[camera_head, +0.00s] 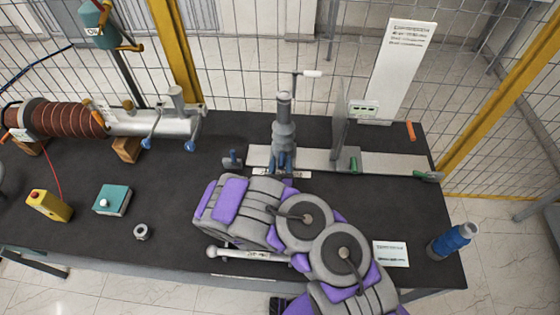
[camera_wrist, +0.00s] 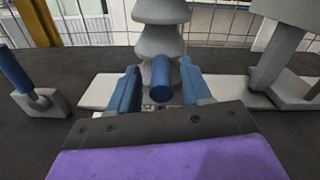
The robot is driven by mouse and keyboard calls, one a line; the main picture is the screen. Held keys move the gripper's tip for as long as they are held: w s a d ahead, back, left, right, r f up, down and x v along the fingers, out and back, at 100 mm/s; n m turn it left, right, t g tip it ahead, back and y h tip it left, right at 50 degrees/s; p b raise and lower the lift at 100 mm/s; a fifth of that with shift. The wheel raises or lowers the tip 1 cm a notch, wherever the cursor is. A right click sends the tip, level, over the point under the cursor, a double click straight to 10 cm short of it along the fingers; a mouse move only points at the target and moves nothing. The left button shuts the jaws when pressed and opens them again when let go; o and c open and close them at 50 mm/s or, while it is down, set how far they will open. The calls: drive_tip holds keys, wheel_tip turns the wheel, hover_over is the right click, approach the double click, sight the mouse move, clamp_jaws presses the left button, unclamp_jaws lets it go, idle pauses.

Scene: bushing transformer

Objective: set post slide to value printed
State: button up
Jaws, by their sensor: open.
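My gripper (camera_wrist: 158,92) is open, with one blue finger on each side of the knob and visible gaps between. In the head view my gripper (camera_head: 283,160) is at the post's base, where my arm partly hides the rail. The printed card (camera_head: 391,253) lies front right; its text is unreadable.
A blue-handled end block (camera_head: 232,160) is left. A printed board (camera_head: 400,65) stands behind. A blue spool-like part (camera_head: 452,240) is at right.

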drive_tip(key=shift+c, duration=0.4)
clamp_jaws()
